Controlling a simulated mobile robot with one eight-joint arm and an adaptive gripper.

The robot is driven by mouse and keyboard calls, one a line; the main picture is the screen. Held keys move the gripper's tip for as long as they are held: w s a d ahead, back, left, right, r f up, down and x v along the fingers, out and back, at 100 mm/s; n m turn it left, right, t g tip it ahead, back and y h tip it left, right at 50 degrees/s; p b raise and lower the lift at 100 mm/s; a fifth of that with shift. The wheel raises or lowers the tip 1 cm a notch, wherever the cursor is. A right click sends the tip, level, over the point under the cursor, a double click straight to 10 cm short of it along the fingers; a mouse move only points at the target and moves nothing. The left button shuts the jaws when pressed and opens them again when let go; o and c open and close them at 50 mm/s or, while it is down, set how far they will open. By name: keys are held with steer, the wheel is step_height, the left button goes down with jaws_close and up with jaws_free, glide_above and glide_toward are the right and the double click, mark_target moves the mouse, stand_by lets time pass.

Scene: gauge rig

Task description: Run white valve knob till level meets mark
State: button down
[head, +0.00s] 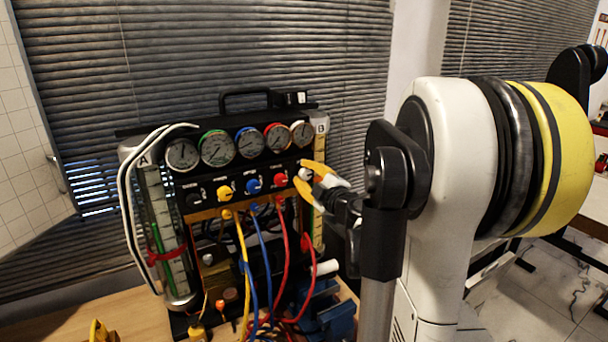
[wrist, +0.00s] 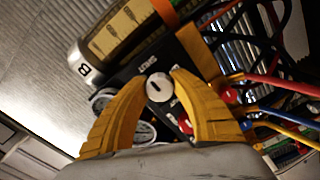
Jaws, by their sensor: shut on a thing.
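The white valve knob (head: 306,174) is at the right end of the knob row on the black gauge panel. It also shows in the wrist view (wrist: 158,88), with a dark line on its face. My gripper (head: 311,181) has its yellow fingers on either side of this knob, shut on it. Tube A (head: 152,190) stands left of the panel, with a scale, a green strip and a red band (head: 167,255) around it. Tube B (head: 320,150) stands at the right, partly hidden by my gripper, and shows in the wrist view (wrist: 115,35). I cannot make out a liquid level.
Several round gauges (head: 219,149) sit above the knobs. Yellow, blue and red hoses (head: 283,245) hang in front of the rig. The wooden bench (head: 128,315) has bare room at the front left. Window blinds hang behind.

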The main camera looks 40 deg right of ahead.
stand_by(0.4)
steer(key=c, duration=1.1)
jaws_free()
steer(key=shift+o, duration=0.2)
steer(key=v, duration=1.2)
